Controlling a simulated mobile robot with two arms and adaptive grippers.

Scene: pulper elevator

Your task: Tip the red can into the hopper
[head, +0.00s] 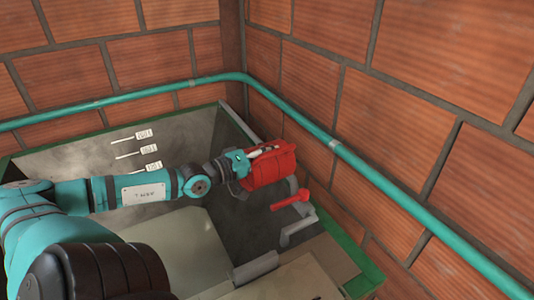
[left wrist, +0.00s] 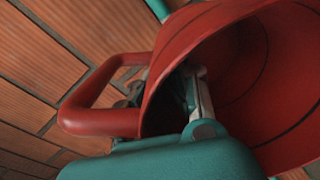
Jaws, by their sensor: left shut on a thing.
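The red can (head: 270,166) is held over the right side of the grey, green-rimmed hopper (head: 75,162) in the head view. My left gripper (head: 247,160) is shut on the can. In the left wrist view the can (left wrist: 162,70) fills the right side, with its wide mouth open to the camera and its loop handle at left. One finger of my left gripper (left wrist: 198,98) shows at the can's wall near the mouth; the other is mostly hidden. The can looks tilted. Its contents, if any, cannot be made out. My right gripper is not in view.
A teal pipe (head: 330,140) runs along the brick walls (head: 440,80) close behind the can. A small red lever (head: 290,199) and grey brackets (head: 298,231) sit just below the can. White level labels (head: 150,150) mark the hopper's inner wall.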

